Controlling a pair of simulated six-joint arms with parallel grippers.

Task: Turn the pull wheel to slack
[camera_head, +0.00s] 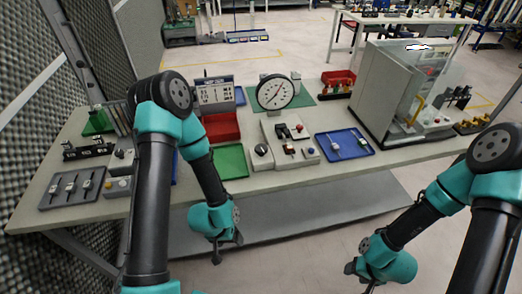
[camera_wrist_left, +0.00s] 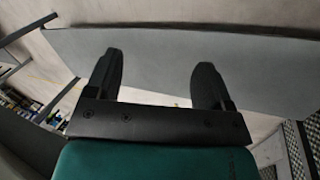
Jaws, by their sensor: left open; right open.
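A dark round wheel or knob (camera_head: 262,150) sits at the left end of a pale bench unit (camera_head: 285,140); it looks most like the pull wheel. Its marks are too small to read. A large round dial gauge (camera_head: 275,93) stands behind the unit. Small dark clamps and a red knob show on the unit. My left gripper (camera_head: 225,250) hangs in front of the table, below its edge, apart from the wheel. In the left wrist view its two fingers (camera_wrist_left: 158,85) are spread with nothing between them. My right gripper (camera_head: 361,272) is lower right, clear of the table, open and apart from everything.
A glass-fronted cabinet (camera_head: 385,85) stands at the right. A grey tray (camera_head: 72,188) is far left.

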